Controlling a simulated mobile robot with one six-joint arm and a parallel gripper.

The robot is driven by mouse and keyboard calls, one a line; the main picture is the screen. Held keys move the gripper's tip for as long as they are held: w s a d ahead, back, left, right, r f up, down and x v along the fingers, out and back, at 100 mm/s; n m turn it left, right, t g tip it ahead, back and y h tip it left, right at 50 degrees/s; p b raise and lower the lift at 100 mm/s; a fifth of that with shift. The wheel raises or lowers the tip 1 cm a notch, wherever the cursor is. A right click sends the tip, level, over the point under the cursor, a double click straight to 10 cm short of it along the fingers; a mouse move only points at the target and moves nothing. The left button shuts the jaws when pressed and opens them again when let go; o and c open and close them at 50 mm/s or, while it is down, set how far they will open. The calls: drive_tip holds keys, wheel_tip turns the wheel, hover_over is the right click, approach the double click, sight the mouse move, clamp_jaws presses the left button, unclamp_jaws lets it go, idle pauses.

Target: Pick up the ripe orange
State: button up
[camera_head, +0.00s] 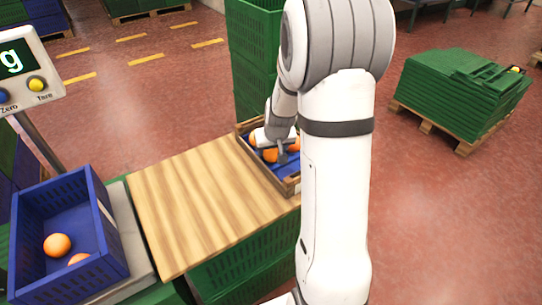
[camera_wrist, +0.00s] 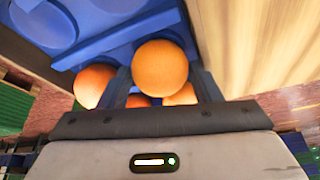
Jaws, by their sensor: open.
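Several oranges lie in a wooden crate (camera_head: 291,185) with a blue tray insert, at the far end of the wooden board. In the wrist view one orange (camera_wrist: 160,68) sits between the two fingers of my gripper (camera_wrist: 163,88). Another orange (camera_wrist: 93,85) lies just left of the left finger, and parts of more oranges show behind and below the fingers. My gripper is open, with its fingers down in the crate. In the head view it partly covers the oranges (camera_head: 270,155). I cannot tell whether the fingers touch the middle orange.
A blue crate (camera_head: 107,240) with two oranges (camera_head: 57,245) stands on a scale at the left. The wooden board (camera_head: 200,205) between the crates is bare. Green crates (camera_head: 255,50) are stacked behind the wooden crate. A pallet of green crates (camera_head: 455,90) stands at the right.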

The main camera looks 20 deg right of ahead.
drive_tip(key=shift+w+f, duration=0.15)
drive_tip(key=shift+f, duration=0.25)
drive_tip(key=shift+r, duration=0.1)
drive_tip(key=c, duration=0.6)
drive_tip(key=shift+c, duration=0.2)
